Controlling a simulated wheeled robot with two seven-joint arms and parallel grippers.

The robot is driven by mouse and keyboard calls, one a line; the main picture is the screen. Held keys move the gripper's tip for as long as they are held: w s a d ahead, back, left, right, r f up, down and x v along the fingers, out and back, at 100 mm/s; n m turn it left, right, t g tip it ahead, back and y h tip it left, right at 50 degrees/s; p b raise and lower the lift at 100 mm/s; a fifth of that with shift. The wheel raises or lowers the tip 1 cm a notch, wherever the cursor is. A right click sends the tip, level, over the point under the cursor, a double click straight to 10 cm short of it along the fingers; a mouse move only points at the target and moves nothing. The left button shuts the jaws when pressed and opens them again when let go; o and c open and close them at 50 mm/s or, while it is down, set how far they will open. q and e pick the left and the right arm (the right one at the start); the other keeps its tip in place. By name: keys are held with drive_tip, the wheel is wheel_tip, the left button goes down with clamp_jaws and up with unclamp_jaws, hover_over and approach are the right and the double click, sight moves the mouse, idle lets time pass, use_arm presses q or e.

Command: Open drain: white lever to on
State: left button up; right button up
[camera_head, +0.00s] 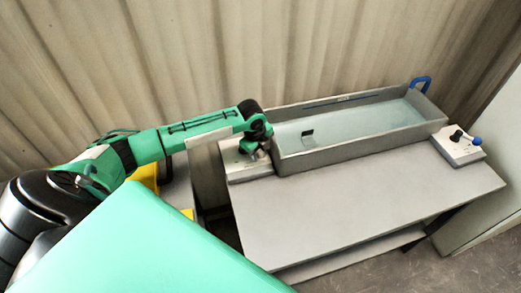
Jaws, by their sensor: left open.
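My left arm reaches in from the left, and its gripper (252,150) points down over a pale control box (248,172) at the left end of the grey tank (355,149). The jaws are open and cover the upper part of this box. No white lever can be made out; the gripper may hide it, and I cannot tell whether the jaws touch anything. The tank is long and holds pale liquid (370,117), with a small dark patch on its inner wall. My right gripper is out of view.
A grey table (350,205) carries the tank and has clear room in front of it. A second box (460,150) at the right has a blue-knobbed lever (477,141) and a black knob. A blue handle (421,83) rises at the tank's far right corner. A curtain hangs behind.

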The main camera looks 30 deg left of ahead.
use_arm(q)
drive_tip(key=shift+f, duration=0.25)
clamp_jaws()
